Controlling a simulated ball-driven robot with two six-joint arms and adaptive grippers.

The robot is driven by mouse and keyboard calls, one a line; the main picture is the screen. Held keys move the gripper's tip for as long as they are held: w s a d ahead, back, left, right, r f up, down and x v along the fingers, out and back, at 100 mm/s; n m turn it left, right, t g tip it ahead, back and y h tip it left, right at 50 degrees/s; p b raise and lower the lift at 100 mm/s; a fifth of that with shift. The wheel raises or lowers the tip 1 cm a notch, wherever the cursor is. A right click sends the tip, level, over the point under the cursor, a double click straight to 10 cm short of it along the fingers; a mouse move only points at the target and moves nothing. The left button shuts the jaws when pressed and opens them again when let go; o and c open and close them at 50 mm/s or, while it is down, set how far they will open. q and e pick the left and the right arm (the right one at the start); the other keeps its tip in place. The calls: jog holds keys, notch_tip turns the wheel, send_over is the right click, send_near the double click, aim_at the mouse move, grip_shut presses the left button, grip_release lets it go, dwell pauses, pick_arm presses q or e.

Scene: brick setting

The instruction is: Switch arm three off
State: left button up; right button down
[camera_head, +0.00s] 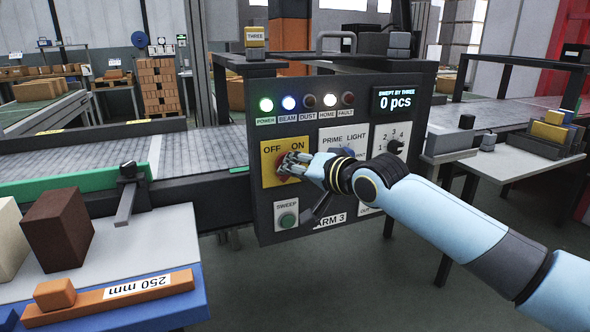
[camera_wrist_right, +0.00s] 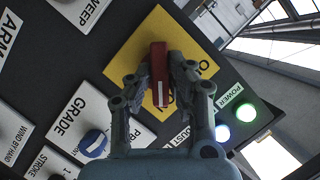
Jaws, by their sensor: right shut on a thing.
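The arm three panel (camera_head: 350,225) is a dark board labelled ARM 3. A yellow plate (camera_head: 271,172) on it reads OFF at left and ON at right. A red switch handle (camera_wrist_right: 159,78) sits on the plate. In the wrist view its white mark points to the ON lettering. My right gripper (camera_head: 287,165) is shut on the handle, one finger on each side, and mostly hides it in the head view. The green POWER lamp (camera_head: 266,104), BEAM lamp (camera_head: 289,102) and HOME lamp (camera_head: 330,100) are lit; DUST and FAULT look dark. My left gripper is not in view.
A green SWEEP button (camera_head: 288,220) is below the plate. A display (camera_head: 396,102) reads 0 pcs. A conveyor (camera_head: 180,150) runs behind; a table with blocks (camera_head: 160,250) is at left.

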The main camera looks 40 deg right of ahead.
jog(key=shift+a+n+g+h+p, duration=0.1)
jog(key=shift+n+g+h+p, duration=0.2)
jog(key=shift+n+h+p, duration=1)
jog(key=shift+a+n+g+h+p, duration=0.15)
jog(key=shift+n+g+h+p, duration=0.3)
jog(key=shift+n+h, duration=1.6)
jog(key=shift+a+n+g+h+p, duration=0.15)
jog(key=shift+n+h+p, duration=0.7)
jog(key=shift+n, duration=1.8)
jog(key=c, duration=1.2)
grip_release()
jog(key=shift+w, duration=0.1)
jog(key=shift+c, duration=0.2)
